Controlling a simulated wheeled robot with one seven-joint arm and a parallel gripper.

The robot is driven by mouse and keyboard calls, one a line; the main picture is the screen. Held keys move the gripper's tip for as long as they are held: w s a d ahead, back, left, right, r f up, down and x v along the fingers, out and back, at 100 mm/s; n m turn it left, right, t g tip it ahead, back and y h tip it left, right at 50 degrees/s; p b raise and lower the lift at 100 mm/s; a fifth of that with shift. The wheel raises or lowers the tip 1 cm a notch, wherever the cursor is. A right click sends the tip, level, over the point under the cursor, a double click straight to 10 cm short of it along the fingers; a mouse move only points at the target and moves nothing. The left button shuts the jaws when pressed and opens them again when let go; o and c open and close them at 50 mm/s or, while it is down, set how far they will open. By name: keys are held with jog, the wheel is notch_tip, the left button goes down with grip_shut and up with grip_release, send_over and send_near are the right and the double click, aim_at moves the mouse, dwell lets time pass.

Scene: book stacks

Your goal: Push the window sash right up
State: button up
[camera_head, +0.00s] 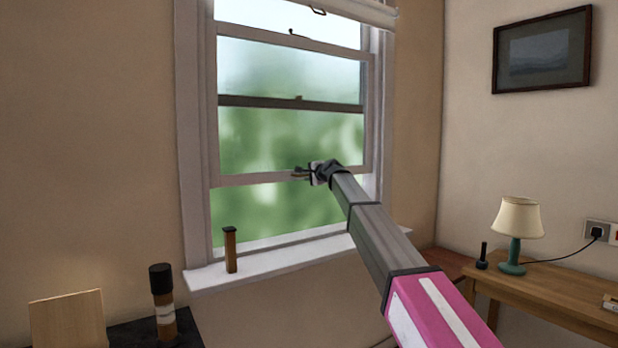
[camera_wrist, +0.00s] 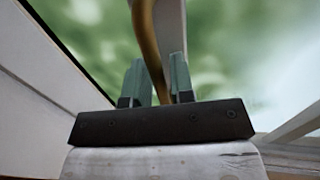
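The lower window sash (camera_head: 285,178) is a white frame with frosted greenish glass. Its bottom rail is well above the sill, leaving an open gap below. My gripper (camera_head: 300,173) is at this bottom rail, near its middle. In the wrist view, a curved brass sash lift (camera_wrist: 149,45) runs down between the two fingers of my gripper (camera_wrist: 160,82). My gripper hides most of the lift in the head view.
A brown upright block (camera_head: 230,250) stands on the white sill (camera_head: 270,258). A rolled white blind (camera_head: 360,10) hangs at the window top. A lamp (camera_head: 516,225) stands on a wooden table (camera_head: 550,290) at right. A dark-capped cylinder (camera_head: 163,300) stands lower left.

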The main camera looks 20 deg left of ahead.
jog(key=v, duration=1)
jog(key=shift+s+d, duration=0.25)
jog(key=shift+d, duration=0.1)
jog(key=s+d+f+n+g+h, duration=0.1)
jog(key=s+d+f+h, duration=0.15)
jog(key=d+f, duration=0.85)
jog(key=s+d+f+n+g+h, duration=0.2)
jog(key=s+d+f, duration=0.3)
jog(key=f, duration=1)
jog(key=s+d+f+n+g+h, duration=0.1)
jog(key=s+d+f+h, duration=0.1)
jog(key=d+f, duration=0.95)
jog(key=s+d+f+n+g+h, duration=0.2)
jog(key=s+d+f+g, duration=0.1)
jog(key=s+d+f, duration=0.7)
jog(key=s+d+f+n+g+h, duration=0.2)
jog(key=s+d+f+g+h, duration=0.1)
jog(key=s+d+f, duration=0.6)
jog(key=s+f, duration=0.3)
jog(key=s, duration=0.3)
jog(key=shift+s+d+f, duration=0.3)
jog(key=shift+d+f, duration=0.05)
jog(key=shift+d, duration=0.05)
